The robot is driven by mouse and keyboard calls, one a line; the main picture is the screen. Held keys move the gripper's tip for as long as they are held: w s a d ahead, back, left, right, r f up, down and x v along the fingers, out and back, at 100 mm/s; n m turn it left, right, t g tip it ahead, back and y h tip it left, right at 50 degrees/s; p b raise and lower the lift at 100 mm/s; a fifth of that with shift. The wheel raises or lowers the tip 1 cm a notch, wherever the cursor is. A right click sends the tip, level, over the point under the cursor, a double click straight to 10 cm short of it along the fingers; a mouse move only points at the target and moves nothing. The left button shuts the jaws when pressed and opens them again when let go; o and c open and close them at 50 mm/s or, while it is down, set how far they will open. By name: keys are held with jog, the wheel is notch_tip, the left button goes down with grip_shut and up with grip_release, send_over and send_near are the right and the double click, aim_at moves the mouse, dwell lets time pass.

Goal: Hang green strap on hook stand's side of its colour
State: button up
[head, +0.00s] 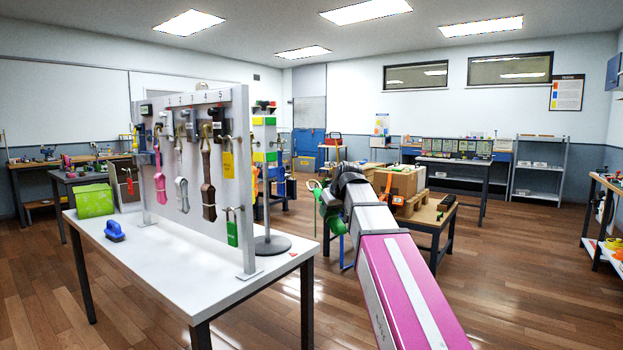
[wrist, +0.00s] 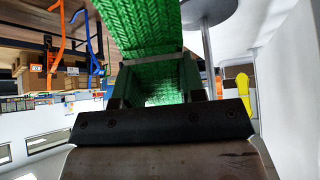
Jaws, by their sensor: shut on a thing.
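My gripper (head: 322,196) is in the middle of the head view, just right of the hook stand. It is shut on the green strap (head: 336,222), which hangs below it. In the wrist view the woven green strap (wrist: 150,30) runs between the fingers of my gripper (wrist: 158,78) and out past the top edge. The hook stand (head: 270,243) has a round dark base and a pole with coloured panels, including green (head: 264,157) and yellow ones. Its pole also shows in the wrist view (wrist: 208,55), apart from the strap. The strap's ends are not clear.
A white table (head: 190,265) with an upright hook panel (head: 236,110) stands at left, holding straps and a green padlock (head: 232,230). A wooden table (head: 432,214) with cartons stands right.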

aim_at(318, 196)
jog(key=w+a+r+n+t+y, duration=0.1)
jog(key=a+r+y, duration=0.1)
jog(key=w+a+r+n+y, duration=0.1)
jog(key=w+r+n+y, duration=0.1)
jog(key=shift+w+a+t+y, duration=0.15)
jog(key=shift+a+t+y, duration=0.15)
jog(key=shift+a+t, duration=0.1)
jog(key=w+a+r+y, duration=0.1)
jog(key=r, duration=0.1)
jog(key=w+a+r+n+t+y, duration=0.1)
jog(key=r, duration=0.1)
jog(key=w+r+y, duration=0.1)
jog(key=r+y, duration=0.1)
jog(key=shift+a+r+n+t, duration=0.25)
jog(key=shift+a+n+t, duration=0.05)
jog(key=shift+a, duration=0.1)
jog(key=x, duration=1)
jog(key=shift+r, duration=0.1)
dwell(0.7)
jog(key=o, duration=1.1)
jog(key=shift+c, duration=0.2)
